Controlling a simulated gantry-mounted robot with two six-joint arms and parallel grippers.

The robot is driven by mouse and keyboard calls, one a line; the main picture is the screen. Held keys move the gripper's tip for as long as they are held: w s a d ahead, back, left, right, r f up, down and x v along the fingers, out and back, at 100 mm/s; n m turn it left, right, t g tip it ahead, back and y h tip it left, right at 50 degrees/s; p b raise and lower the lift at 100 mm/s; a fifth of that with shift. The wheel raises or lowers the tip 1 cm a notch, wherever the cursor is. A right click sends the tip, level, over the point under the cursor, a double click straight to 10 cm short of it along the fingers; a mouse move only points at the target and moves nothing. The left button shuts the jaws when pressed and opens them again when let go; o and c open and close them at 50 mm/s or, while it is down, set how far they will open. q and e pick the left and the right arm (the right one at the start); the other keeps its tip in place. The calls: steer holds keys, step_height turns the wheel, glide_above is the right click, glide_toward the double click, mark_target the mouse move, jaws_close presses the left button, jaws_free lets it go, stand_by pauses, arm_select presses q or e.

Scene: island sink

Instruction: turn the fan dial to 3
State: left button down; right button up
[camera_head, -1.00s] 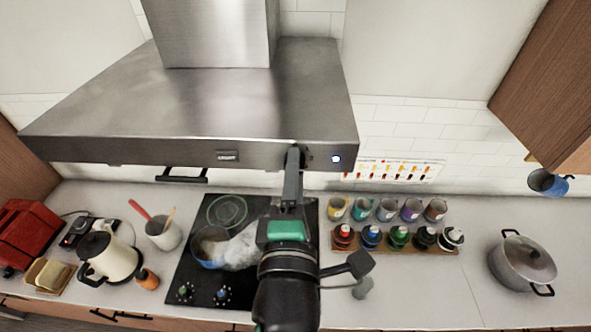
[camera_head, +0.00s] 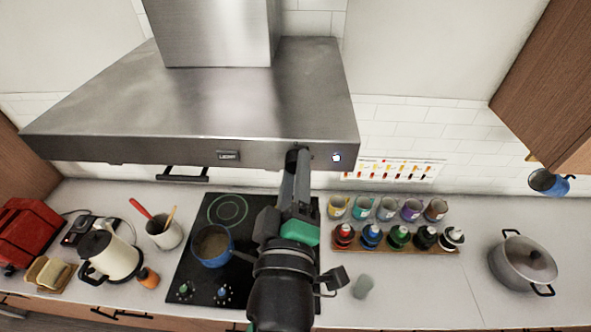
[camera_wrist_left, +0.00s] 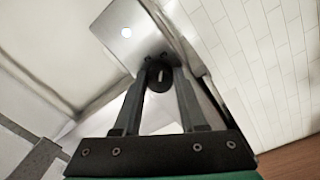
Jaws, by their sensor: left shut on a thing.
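The range hood (camera_head: 190,105) spans the upper left of the head view. The fan dial (camera_wrist_left: 159,76) is a round black knob with a light mark on the hood's front face. My left gripper (camera_head: 299,154) reaches up to this face. In the left wrist view, my left gripper (camera_wrist_left: 160,70) is shut on the dial, with one finger on each side. In the head view the fingers mostly hide the dial, and I cannot read its setting. My right gripper is not in view.
A lit button (camera_head: 336,157) sits right of the dial. Below are a black cooktop (camera_head: 190,260) with a blue pot (camera_head: 213,246), a kettle (camera_head: 110,257), and a rack of bottles (camera_head: 395,246). A steel pot (camera_head: 522,265) stands at right.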

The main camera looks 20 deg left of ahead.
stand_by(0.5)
arm_select(q)
steer(key=shift+c, duration=2.3)
jaws_free()
steer(key=b+v, duration=0.1)
steer(key=v, duration=1)
steer(key=shift+s, duration=0.3)
steer(key=shift+d, duration=0.1)
